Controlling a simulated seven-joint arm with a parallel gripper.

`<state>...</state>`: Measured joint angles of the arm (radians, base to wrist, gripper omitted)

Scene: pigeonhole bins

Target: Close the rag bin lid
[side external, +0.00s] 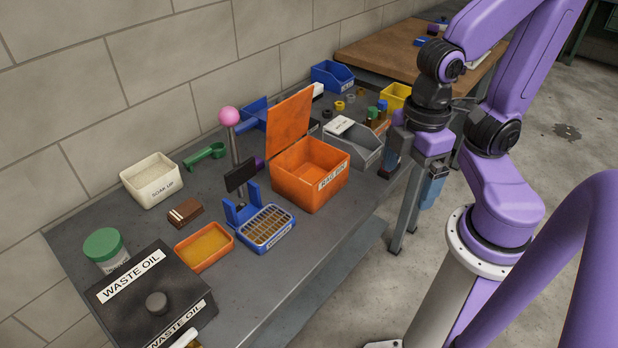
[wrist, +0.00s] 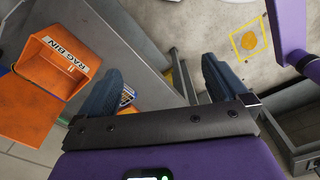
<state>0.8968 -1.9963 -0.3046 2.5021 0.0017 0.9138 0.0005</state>
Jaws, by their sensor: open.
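The orange rag bin (side external: 312,190) stands on the grey bench with its label facing the front edge. Its orange lid (side external: 290,124) is open and stands up at the bin's back left side. In the wrist view the rag bin (wrist: 60,62) is at the upper left, with its label readable, and its lid (wrist: 28,110) shows below it. My gripper (wrist: 158,85) is open, with nothing between its two dark fingers. In the side view my gripper (side external: 408,168) hangs past the bench's front edge, right of the bin and apart from it.
A grey open bin (side external: 358,148) stands right of the rag bin, with small bottles and a yellow bin (side external: 396,96) beyond. A pink-topped post (side external: 229,117) and a blue rack (side external: 267,229) stand to its left. A black waste oil box (side external: 150,300) is nearest.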

